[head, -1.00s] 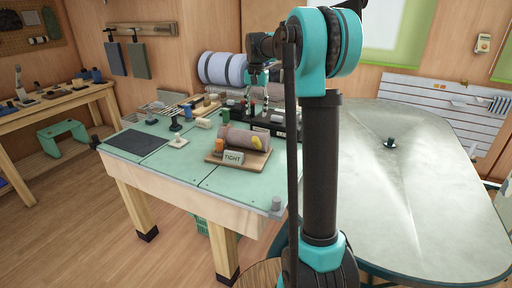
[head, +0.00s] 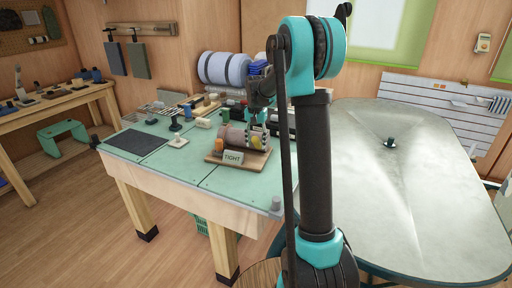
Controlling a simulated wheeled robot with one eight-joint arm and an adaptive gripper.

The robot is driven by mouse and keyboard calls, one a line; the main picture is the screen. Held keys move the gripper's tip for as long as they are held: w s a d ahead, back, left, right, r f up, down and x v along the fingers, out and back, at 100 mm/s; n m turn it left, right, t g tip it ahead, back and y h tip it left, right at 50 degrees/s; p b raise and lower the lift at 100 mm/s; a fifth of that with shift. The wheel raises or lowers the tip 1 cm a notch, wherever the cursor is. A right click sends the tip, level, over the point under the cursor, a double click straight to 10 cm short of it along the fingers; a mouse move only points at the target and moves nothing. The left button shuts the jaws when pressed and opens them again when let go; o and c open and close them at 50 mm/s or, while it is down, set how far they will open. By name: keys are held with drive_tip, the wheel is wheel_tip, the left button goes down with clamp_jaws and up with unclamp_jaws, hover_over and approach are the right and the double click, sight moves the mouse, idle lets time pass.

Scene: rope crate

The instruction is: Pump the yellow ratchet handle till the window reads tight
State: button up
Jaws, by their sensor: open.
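A wooden board (head: 258,162) on the green-topped workbench carries a brown roll (head: 235,137). A small plate (head: 233,157) at the board's front reads TIGHT. An orange block (head: 219,145) stands at the roll's left end. My gripper (head: 262,138) is down at the right end of the roll, where the yellow handle is. Its striped fingers largely cover the handle, and I cannot tell whether they touch it. The jaws are open.
A dark mat (head: 137,142) lies on the left of the workbench (head: 200,172). Several small tools and blocks stand behind the board. Large pale rolls (head: 223,68) are at the back. The bench's front strip is mostly clear. A grey table (head: 420,190) stands at the right.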

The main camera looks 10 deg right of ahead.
drive_tip(key=shift+f, duration=1.2)
drive_tip(key=shift+c, duration=0.6)
clamp_jaws()
